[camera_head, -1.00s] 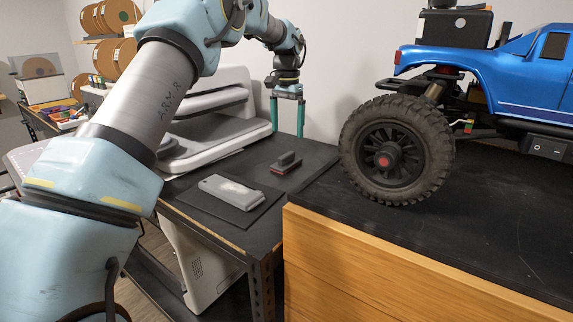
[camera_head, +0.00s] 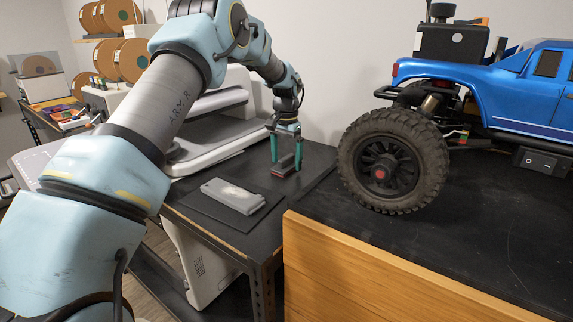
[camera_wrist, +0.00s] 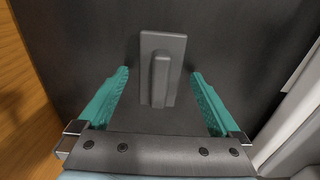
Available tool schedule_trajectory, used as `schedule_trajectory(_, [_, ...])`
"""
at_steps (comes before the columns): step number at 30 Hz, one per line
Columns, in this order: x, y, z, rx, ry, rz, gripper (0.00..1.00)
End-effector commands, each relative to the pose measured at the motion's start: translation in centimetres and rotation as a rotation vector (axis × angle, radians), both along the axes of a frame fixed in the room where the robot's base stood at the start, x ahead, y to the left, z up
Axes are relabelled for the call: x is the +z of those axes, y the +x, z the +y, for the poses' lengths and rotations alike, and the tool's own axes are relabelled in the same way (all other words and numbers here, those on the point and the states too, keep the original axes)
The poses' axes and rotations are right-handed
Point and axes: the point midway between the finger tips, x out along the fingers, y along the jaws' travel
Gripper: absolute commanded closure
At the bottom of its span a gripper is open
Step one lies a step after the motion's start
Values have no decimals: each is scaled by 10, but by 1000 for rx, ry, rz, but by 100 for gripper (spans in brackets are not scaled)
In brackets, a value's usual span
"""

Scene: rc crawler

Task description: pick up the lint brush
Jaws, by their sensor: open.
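The lint brush (camera_head: 284,167) lies on the dark table, a grey body with a raised handle and a reddish base. In the wrist view the lint brush (camera_wrist: 163,45) shows from above, grey, with its handle ridge running lengthwise. My gripper (camera_head: 287,167) points down over it. In the wrist view my gripper (camera_wrist: 160,80) is open, with one teal finger on each side of the brush's near part and gaps on both sides. The far part of the brush reaches beyond the fingertips. Fingers partly hide the brush in the head view.
A grey flat device (camera_head: 232,194) lies on a dark mat left of the brush. A white machine (camera_head: 205,140) stands behind it. A wooden-sided bench (camera_head: 330,265) carries a blue crawler (camera_head: 480,90) with a large tyre (camera_head: 392,155) at right.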

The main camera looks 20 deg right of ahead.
Motion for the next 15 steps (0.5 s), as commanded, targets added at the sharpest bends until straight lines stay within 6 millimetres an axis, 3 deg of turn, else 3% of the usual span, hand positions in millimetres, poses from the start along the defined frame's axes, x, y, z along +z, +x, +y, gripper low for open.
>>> schedule_trajectory(2, [0,0,0,0,0,0,2])
schedule_trajectory(15, [0,0,0,0,0,0,52])
